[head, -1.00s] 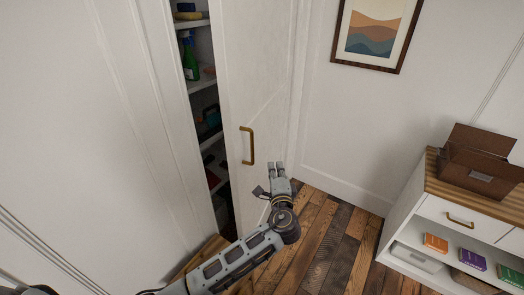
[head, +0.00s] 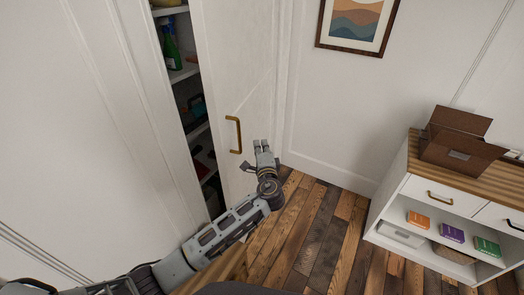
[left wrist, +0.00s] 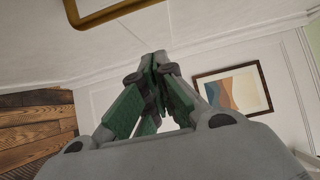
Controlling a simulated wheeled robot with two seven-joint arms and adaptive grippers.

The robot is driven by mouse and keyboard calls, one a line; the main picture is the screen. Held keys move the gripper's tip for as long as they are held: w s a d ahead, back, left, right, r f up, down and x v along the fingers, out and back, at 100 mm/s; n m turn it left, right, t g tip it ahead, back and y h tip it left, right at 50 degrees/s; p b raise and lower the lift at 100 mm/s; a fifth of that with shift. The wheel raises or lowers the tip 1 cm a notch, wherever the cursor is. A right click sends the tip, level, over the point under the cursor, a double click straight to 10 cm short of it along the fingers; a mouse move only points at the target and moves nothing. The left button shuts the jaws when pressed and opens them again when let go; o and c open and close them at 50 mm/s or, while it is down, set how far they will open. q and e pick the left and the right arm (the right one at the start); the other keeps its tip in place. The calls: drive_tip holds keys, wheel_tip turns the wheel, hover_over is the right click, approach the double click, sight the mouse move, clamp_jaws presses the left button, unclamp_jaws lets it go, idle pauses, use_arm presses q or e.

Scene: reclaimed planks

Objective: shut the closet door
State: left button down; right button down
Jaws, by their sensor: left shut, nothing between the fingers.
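The white closet door (head: 250,62) stands ajar in the head view, with a gap at its left side. Its brass handle (head: 234,134) shows on the door face, and part of it is at the top of the left wrist view (left wrist: 110,12). My left gripper (head: 261,146) is in front of the door, right of and slightly below the handle. Its fingers are closed together and empty, as the left wrist view also shows (left wrist: 156,62). I cannot tell whether the fingertips touch the door. My right gripper is not in view.
Closet shelves (head: 184,74) hold a green spray bottle (head: 171,48) and dark items behind the gap. A white cabinet (head: 408,190) with a brown box (head: 458,140) on top stands at the right. The plank floor (head: 318,232) between is clear. A framed picture (head: 357,24) hangs on the wall.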

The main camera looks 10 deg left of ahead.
use_arm(q)
drive_tip(key=w+a+p, duration=0.2)
drive_tip(key=w+a, duration=0.1)
drive_tip(key=a, duration=0.2)
drive_tip(key=shift+w+a, duration=0.15)
drive_tip(key=shift+w, duration=0.25)
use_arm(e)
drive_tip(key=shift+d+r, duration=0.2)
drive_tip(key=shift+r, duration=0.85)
